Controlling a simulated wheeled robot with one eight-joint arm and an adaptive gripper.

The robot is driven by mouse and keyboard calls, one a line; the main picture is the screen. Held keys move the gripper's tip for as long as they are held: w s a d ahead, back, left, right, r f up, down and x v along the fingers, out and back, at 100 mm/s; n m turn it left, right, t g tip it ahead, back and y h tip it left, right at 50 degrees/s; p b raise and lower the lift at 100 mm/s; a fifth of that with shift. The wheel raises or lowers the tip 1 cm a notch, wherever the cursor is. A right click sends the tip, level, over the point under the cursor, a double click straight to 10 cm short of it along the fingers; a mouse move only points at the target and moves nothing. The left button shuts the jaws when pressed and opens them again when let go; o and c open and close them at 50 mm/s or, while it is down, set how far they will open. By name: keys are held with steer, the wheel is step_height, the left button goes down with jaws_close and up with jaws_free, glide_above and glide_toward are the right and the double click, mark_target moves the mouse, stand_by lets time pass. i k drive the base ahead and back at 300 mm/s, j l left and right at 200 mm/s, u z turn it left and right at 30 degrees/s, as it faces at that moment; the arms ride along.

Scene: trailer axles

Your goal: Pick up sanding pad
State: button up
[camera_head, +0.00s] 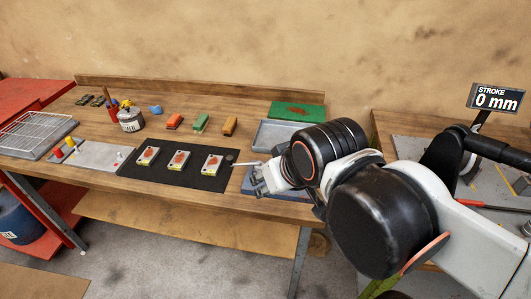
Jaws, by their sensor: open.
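My gripper (262,173) is at the end of my arm, low over the right part of the bench, to the right of and nearer than the blocks. It is open and apart from them. My own arm hides part of it.
A black mat (145,172) holds three pale plates with reddish patches. A grey tray (262,137) and a green pad with a red mark (297,110) are behind my gripper. A metal can (131,119) and a wire rack (35,130) stand left.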

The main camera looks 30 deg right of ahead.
mark_target(175, 119)
steer(key=i+j, duration=0.7)
steer(key=j, duration=0.2)
steer(key=i+j+z, duration=0.1)
steer(key=i+j, duration=0.6)
steer(key=j, duration=0.25)
steer(key=i+l, duration=0.2)
